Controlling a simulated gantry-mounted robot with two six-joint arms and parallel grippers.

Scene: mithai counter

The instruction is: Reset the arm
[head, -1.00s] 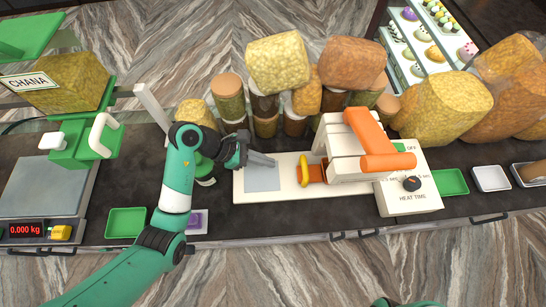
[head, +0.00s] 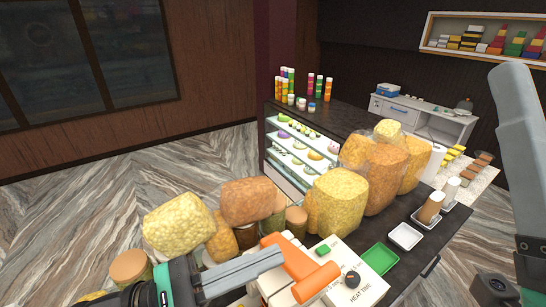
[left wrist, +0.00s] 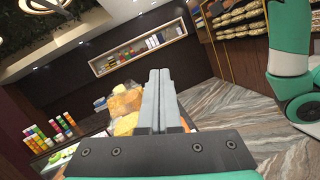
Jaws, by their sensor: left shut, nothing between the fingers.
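My left gripper (head: 268,260) reaches in from the bottom left of the head view, its long grey fingers shut with nothing between them. Its tips point right, in front of the heat sealer's orange handle (head: 290,262) in the picture; I cannot tell whether they touch. In the left wrist view the same fingers (left wrist: 157,85) lie together and point out toward the room. A grey part of my right arm (head: 525,145) stands tall at the right edge of the head view, close to the camera; whether its fingers are open does not show.
Bulging snack bags (head: 180,222) and lidded jars (head: 130,266) crowd the counter behind the sealer. A green tray (head: 380,258) and a white tray (head: 404,236) lie to its right. A sweets display case (head: 290,158) stands beyond. The striped floor (head: 90,215) at left is clear.

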